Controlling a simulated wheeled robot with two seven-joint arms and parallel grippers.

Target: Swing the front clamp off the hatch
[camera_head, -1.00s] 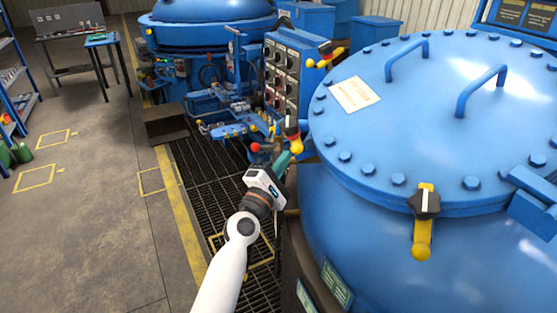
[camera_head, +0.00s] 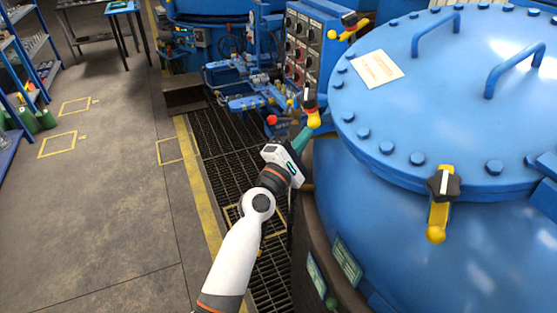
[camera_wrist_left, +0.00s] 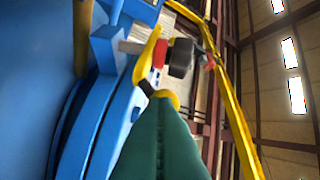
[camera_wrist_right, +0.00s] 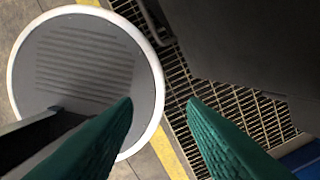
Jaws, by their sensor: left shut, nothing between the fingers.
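The hatch is a round blue lid (camera_head: 460,110) with bolts around its rim. A yellow clamp with a black knob (camera_head: 440,200) sits at its near rim, its ball end hanging down. A second yellow clamp (camera_head: 314,120) sits at the left rim, and a third (camera_head: 350,24) at the far left. My left gripper (camera_head: 304,136) is shut and empty, its tips at the left clamp's ball end. In the left wrist view the green fingertips (camera_wrist_left: 160,98) overlap the yellow ball end (camera_wrist_left: 172,99); contact is unclear. My right gripper (camera_wrist_right: 160,103) is open and empty, seen only in its wrist view.
Two blue handles (camera_head: 437,36) rise from the lid. A control box with knobs (camera_head: 306,45) and blue machinery stand behind my left gripper. A dark floor grating (camera_head: 225,160) runs beside the vessel. The concrete floor at left (camera_head: 110,210) is largely clear.

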